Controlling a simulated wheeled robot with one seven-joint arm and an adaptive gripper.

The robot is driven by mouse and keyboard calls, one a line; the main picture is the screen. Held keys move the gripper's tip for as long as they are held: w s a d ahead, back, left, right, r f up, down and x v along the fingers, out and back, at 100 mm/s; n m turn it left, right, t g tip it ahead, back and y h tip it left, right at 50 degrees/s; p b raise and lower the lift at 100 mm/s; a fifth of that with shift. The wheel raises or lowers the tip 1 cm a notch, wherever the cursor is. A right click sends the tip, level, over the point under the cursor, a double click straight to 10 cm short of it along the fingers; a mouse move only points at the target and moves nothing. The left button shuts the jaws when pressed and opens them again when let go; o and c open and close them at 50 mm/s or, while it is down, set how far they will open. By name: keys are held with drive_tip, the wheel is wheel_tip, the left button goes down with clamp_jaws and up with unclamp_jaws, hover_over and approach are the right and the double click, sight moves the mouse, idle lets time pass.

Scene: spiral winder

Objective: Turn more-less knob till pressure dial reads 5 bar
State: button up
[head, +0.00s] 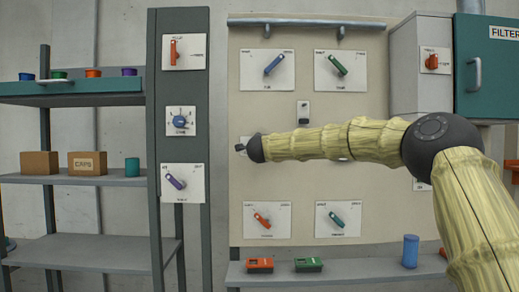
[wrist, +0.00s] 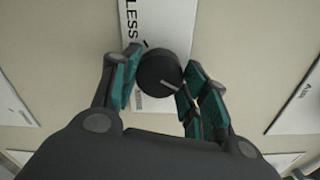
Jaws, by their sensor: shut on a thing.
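The black round more-less knob (wrist: 158,78) sits on a white plate (wrist: 133,12) marked "LESS" in the wrist view. A pale pointer line on the knob points to the lower right of that view. My gripper (wrist: 160,72) has its teal fingers on both sides of the knob and is shut on it. In the head view my gripper (head: 241,148) reaches left across the beige panel, over a white plate that is mostly hidden. I cannot make out a pressure dial in either view; my arm covers part of the panel.
The beige panel (head: 295,185) also carries a blue lever (head: 273,65), a green lever (head: 338,65), a red lever (head: 263,219) and a teal lever (head: 337,219). A grey column (head: 155,100) with three more controls stands left. A shelf (head: 345,274) runs below.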

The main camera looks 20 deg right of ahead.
drive_tip(key=shift+f, duration=0.15)
drive_tip(key=o, duration=1)
drive_tip(key=shift+d, duration=0.2)
drive_tip(key=shift+s+a, duration=0.15)
drive_tip(key=v, duration=1.1)
drive_tip(key=shift+s, duration=0.3)
